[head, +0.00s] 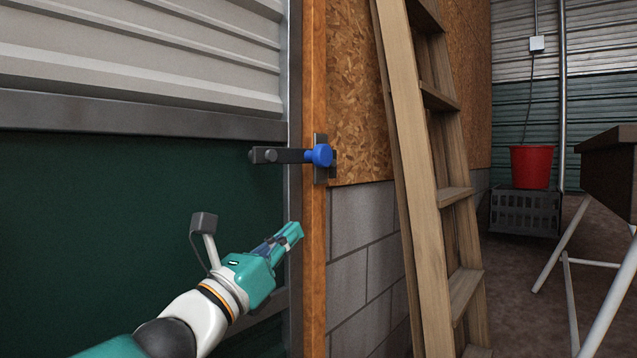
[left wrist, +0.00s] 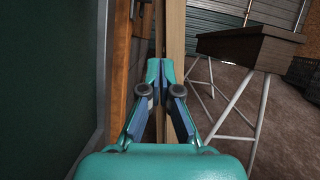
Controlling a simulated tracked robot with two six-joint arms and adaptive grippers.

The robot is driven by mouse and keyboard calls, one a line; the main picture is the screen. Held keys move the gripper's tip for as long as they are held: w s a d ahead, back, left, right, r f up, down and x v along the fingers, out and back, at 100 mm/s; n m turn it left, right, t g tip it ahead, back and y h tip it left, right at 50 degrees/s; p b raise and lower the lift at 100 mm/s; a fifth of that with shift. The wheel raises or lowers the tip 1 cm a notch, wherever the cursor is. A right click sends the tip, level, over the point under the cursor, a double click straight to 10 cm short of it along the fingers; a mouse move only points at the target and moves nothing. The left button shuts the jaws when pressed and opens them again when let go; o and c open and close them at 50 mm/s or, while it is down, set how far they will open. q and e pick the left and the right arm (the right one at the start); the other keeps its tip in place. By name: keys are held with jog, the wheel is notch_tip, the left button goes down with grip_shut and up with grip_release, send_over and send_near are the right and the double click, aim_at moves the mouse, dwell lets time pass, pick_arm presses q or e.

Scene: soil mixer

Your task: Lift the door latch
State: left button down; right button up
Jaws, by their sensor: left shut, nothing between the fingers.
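The door latch (head: 282,156) is a dark bar with a blue round knob (head: 319,155), in the middle of the head view. The bar lies about level across the gap between the green door (head: 130,220) and the wooden post (head: 313,260). My left gripper (head: 296,231) is below the latch, apart from it, pointing up and to the right. Its fingers are shut and empty. The fingers also show in the left wrist view (left wrist: 160,68), where the latch is not seen. My right gripper is not in view.
A wooden ladder (head: 410,130) leans against the wall right of the post. Further right are a table (head: 608,150) on white trestle legs and a red bucket (head: 532,166) on a dark crate (head: 525,212). The space before the door is clear.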

aim_at(307, 156)
pick_arm(q)
jog(key=w+d+r+p, duration=0.4)
jog(key=w+r+p, duration=0.2)
jog(key=w+r, duration=0.1)
jog(key=shift+w+d+r, duration=0.15)
jog(key=shift+d+r, duration=0.15)
jog(key=shift+r, duration=0.1)
